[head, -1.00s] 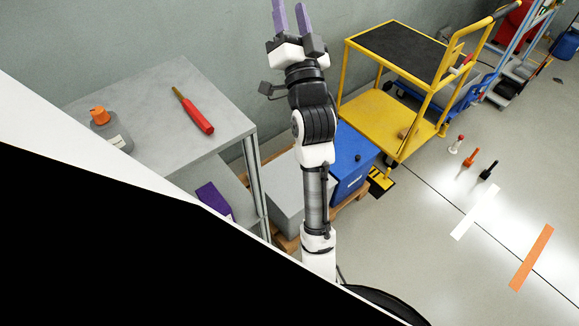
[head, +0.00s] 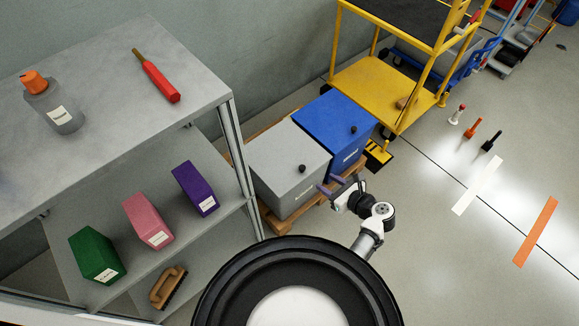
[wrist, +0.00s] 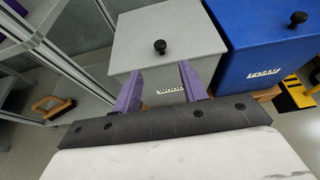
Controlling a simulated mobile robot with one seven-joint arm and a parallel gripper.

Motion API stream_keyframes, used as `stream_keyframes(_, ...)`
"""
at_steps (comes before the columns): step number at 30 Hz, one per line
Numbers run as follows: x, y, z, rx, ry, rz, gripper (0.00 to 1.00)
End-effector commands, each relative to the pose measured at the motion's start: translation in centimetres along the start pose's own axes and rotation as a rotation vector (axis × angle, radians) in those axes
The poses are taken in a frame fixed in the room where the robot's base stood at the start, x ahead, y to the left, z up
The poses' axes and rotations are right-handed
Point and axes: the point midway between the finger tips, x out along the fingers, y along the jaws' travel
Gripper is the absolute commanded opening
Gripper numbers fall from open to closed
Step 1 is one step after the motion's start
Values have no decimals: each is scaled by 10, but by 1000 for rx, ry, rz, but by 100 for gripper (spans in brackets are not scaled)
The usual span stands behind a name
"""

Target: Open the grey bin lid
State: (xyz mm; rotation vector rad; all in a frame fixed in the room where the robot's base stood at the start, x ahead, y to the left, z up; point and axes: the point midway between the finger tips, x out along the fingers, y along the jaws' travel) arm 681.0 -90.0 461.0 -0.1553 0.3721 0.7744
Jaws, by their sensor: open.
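The grey bin (head: 289,200) stands on a wooden pallet beside the shelf, and its flat lid (head: 281,157) is down. A black knob (head: 302,168) sits on the lid near its front right. My gripper (head: 330,184) is at the bin's front right side, with purple fingers. In the wrist view my gripper (wrist: 160,82) is open and empty, its two fingers apart in front of the bin's labelled front face. The grey lid (wrist: 166,37) and its knob (wrist: 160,47) show beyond and above the fingertips. Whether a finger touches the bin I cannot tell.
A blue bin (head: 335,125) with its own knob stands right beside the grey one. A grey shelf (head: 205,95) with boxes, a bottle and a red-handled tool is at left. A yellow trolley (head: 375,85) stands behind.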

Motion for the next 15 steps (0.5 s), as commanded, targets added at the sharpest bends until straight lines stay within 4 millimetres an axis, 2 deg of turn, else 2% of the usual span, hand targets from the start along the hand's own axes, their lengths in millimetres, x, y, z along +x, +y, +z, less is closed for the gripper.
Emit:
stream_keyframes(5, 18, 1, 0, 6, -2, 5, 43)
stream_keyframes(15, 90, 1, 0, 3, -1, 4, 43)
